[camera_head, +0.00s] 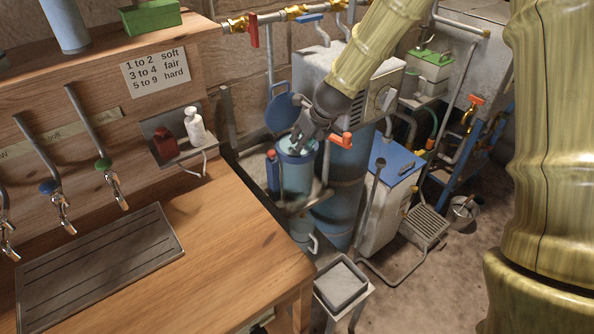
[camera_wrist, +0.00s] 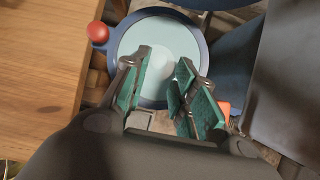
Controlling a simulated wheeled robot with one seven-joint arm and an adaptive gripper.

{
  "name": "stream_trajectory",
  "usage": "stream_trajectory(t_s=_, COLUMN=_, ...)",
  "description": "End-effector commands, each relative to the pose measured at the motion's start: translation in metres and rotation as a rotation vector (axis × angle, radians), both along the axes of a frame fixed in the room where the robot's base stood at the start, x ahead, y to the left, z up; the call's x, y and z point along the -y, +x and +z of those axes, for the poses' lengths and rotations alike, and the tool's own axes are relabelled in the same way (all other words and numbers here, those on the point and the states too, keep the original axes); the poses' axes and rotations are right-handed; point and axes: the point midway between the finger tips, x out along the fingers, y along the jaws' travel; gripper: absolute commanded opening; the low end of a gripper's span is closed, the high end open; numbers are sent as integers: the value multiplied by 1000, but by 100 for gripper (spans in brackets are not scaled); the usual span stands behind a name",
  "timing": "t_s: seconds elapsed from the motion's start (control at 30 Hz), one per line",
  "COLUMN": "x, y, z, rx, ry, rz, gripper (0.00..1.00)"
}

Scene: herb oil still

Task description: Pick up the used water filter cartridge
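A round housing (camera_head: 297,178) with a dark blue rim and pale blue body stands beyond the wooden counter. In the wrist view the housing's rim (camera_wrist: 200,40) surrounds a pale blue inside. A lighter round shape (camera_wrist: 178,67) shows in its middle, partly behind my fingers; it may be the cartridge's top, but I cannot tell for sure. My gripper (camera_head: 297,147) is over the housing's mouth, pointing down. In the wrist view my gripper (camera_wrist: 163,88) has its two teal-padded fingers apart, with nothing visible held between them. Their depth relative to the rim is unclear.
A blue round disc (camera_head: 282,113) stands upright just behind the housing. An orange-red handle (camera_head: 341,140) is close to its right. The wooden counter (camera_head: 220,235) is at left, and a small tray on a stand (camera_head: 341,285) is in front. A blue-topped box (camera_head: 393,170) stands right.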

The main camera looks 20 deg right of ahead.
Motion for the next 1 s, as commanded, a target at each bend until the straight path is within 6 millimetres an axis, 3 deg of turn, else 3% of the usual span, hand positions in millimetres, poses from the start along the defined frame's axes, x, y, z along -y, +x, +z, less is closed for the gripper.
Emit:
stream_trajectory(t_s=0.4, x=-6, y=15, z=-33, rx=-2, ry=0, rz=-1, gripper=28)
stream_trajectory(t_s=0.83, x=-8, y=19, z=-40, rx=-1, ry=0, rz=0, gripper=28)
stream_trajectory(t_s=1.0, x=-8, y=19, z=-40, rx=-1, ry=0, rz=0, gripper=0)
